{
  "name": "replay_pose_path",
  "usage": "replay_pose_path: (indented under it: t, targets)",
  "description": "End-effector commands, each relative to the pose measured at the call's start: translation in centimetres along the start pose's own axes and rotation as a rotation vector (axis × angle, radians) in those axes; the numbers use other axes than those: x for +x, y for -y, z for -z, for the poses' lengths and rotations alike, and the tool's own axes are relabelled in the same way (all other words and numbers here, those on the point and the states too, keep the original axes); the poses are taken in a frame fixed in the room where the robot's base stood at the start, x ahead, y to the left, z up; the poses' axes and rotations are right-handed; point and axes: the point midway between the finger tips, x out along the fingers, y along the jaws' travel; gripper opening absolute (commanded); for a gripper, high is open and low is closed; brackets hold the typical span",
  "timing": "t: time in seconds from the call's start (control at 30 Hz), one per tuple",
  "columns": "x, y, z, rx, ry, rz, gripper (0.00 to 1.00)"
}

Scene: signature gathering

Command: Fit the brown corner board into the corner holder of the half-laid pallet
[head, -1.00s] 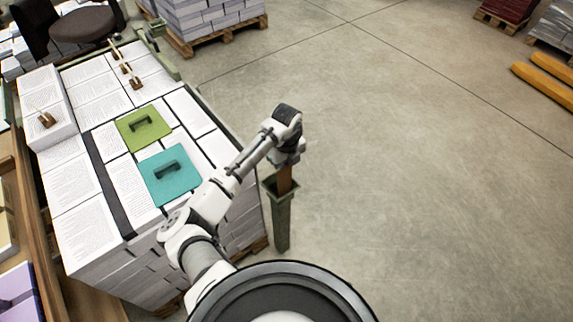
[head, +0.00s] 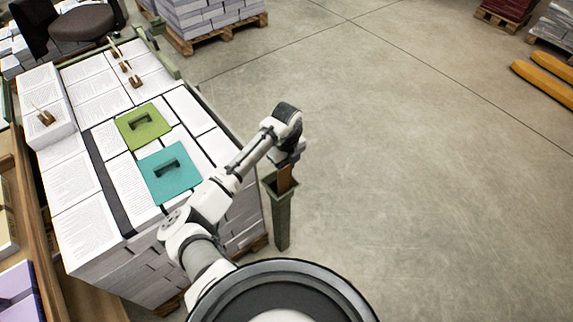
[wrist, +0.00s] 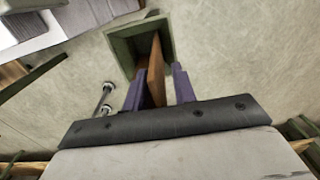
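The brown corner board (head: 285,177) stands with its lower end inside the mouth of the green corner holder (head: 281,222), beside the near right corner of the pallet stack. In the wrist view the board (wrist: 156,72) leans a little inside the square holder mouth (wrist: 122,48). My gripper (head: 288,160) is right above the holder, at the board's upper end. In the wrist view its two purple fingers (wrist: 158,85) stand on either side of the board, with a gap visible at the right finger, so it looks open. The board's lower end is hidden in the holder.
The paper stack (head: 75,185) carries a green handled plate (head: 144,127), a teal handled plate (head: 170,174) and small wooden stamps (head: 136,82). Another loaded pallet (head: 205,20) stands at the back. The floor (head: 420,190) to the right is clear.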

Motion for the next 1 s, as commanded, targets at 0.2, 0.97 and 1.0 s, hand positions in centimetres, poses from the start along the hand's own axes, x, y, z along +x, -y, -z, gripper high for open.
replay_pose_path:
  t: [0.2, 0.97, 1.0]
  targets:
    - [-3.6, 0.1, -0.1, 0.001, 0.004, 0.003, 0.27]
    - [-12.3, 0.0, 0.0, -0.001, 0.000, 0.000, 0.27]
    - [-12.4, 0.1, 0.0, -0.005, 0.003, 0.009, 0.27]
